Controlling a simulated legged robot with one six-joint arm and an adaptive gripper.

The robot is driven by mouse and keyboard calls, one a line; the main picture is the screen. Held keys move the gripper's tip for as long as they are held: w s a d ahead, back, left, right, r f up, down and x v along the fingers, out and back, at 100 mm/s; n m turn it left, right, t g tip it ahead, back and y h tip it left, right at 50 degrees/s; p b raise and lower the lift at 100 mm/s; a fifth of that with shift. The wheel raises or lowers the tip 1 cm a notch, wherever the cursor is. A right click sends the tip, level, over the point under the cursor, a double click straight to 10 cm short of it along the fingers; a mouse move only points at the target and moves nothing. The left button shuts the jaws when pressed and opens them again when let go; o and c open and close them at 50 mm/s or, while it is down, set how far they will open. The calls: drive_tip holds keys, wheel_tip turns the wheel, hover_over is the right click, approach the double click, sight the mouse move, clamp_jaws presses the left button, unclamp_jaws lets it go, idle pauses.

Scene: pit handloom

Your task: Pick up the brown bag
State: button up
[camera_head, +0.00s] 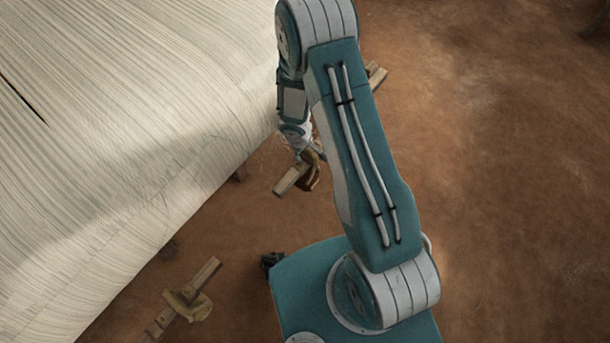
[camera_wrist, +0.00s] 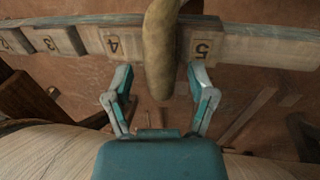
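A brown bag (camera_wrist: 160,52) hangs over a numbered wooden beam (camera_wrist: 248,46) between the marks 4 and 5 in the wrist view. My gripper (camera_wrist: 160,78) is open, with one finger on each side of the bag's hanging lower end. Gaps show between the bag and both fingers. In the head view this bag (camera_head: 313,178) is a small brown shape on a piece of the beam (camera_head: 291,178), just below the end of my arm. The fingers are too small to make out there.
A large pale woven cloth (camera_head: 120,130) fills the left of the head view, close to my arm. Another tan bag-like piece (camera_head: 196,308) lies over wood (camera_head: 207,274) at the lower left. The brown earth floor (camera_head: 510,150) at the right is mostly clear.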

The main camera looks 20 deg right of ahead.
clamp_jaws()
drive_tip(key=shift+r, duration=1.85)
drive_tip(key=s+d, duration=1)
drive_tip(key=s, duration=0.4)
drive_tip(key=shift+s+d, duration=0.3)
drive_tip(key=shift+d, duration=0.05)
drive_tip(key=shift+w, duration=0.1)
